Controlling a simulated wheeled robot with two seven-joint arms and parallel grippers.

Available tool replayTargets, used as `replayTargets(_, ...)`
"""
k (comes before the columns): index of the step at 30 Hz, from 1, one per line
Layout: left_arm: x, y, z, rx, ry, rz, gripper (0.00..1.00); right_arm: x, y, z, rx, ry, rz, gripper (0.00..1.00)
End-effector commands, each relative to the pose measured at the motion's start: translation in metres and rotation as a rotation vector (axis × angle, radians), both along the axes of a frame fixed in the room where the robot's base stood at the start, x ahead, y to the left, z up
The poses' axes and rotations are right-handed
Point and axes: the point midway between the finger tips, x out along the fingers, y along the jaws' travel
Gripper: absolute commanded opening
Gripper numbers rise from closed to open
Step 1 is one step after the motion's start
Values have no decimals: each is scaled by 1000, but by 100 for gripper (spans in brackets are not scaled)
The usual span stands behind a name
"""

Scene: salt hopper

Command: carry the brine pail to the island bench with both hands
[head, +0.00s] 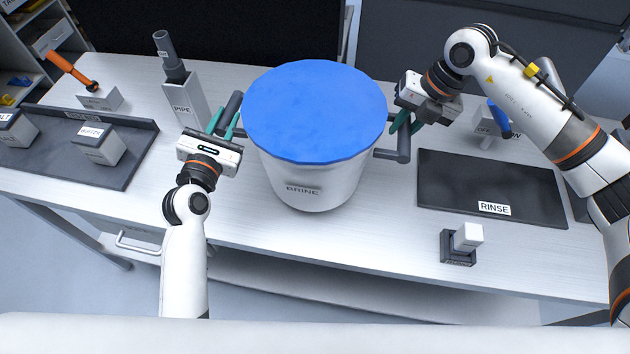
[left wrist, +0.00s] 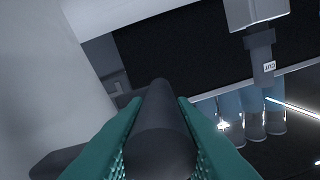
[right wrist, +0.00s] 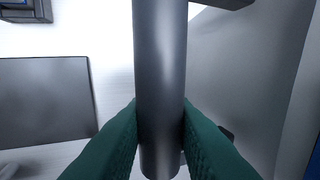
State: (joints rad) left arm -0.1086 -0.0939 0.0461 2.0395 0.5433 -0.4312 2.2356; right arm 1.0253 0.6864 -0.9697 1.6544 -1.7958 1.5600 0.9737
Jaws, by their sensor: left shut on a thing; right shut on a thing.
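The brine pail (head: 310,187) is a white bucket labelled BRINE, filled with blue (head: 315,110) to its rim. In the head view it stands upright at the middle of the bench; I cannot tell whether its base touches the top. My left gripper (head: 226,122) is shut on the pail's left handle, a dark bar that shows between the green fingers in the left wrist view (left wrist: 162,130). My right gripper (head: 402,120) is shut on the right handle, which shows as a dark bar in the right wrist view (right wrist: 160,80). The island bench cannot be made out.
On the white bench (head: 350,240), a black RINSE mat (head: 480,180) lies right and a small block on a dark base (head: 462,244) in front of it. Left are a PIPE holder (head: 185,100) and a dark tray (head: 120,175) with labelled boxes. Dark panels stand behind.

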Motion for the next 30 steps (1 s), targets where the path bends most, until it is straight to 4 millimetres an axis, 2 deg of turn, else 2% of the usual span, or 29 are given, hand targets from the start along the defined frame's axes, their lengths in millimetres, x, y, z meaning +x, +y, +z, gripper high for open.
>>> replayTargets(1,1,1,10,-1,-21,5,0,3,0,7,5,-12,-2,0)
replayTargets(10,1,1,6,-1,-21,5,0,3,0,4,5,-12,-2,0)
replayTargets(30,0,1,-22,-1,-21,5,0,3,0,-25,5,-12,-2,0)
